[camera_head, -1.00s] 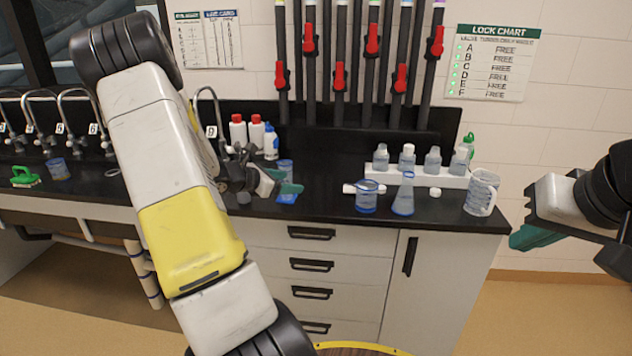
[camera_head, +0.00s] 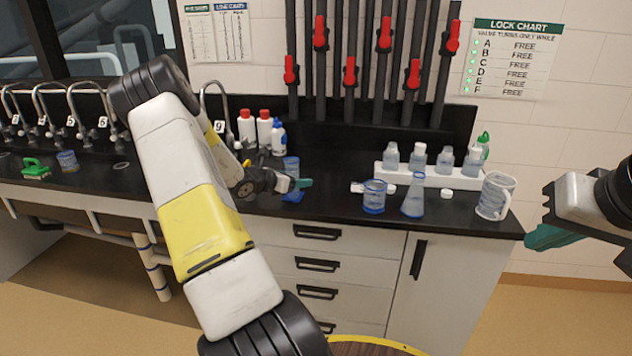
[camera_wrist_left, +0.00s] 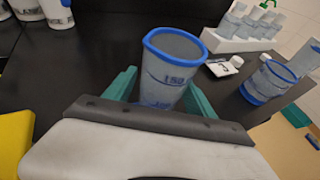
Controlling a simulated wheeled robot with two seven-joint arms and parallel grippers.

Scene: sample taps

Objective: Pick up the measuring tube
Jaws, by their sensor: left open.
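The measuring tube (camera_head: 291,165) is a clear vessel with a blue rim and a blue foot, upright on the black counter. In the left wrist view the tube (camera_wrist_left: 172,75) shows its blue rim and the marking 150. My left gripper (camera_head: 300,184) is beside it in the head view, partly hiding its lower part. In the left wrist view the teal fingers of my left gripper (camera_wrist_left: 160,98) are apart, one on each side of the tube. I cannot tell whether they touch it. My right gripper (camera_head: 548,236) hangs at the far right, away from the tube.
A blue-rimmed beaker (camera_head: 374,197), a conical flask (camera_head: 413,198) and a white jug (camera_head: 495,196) stand to the right. A white rack (camera_head: 430,178) of bottles is behind them. Red-capped bottles (camera_head: 246,128) stand behind the left gripper. Curved taps (camera_head: 105,105) line the left.

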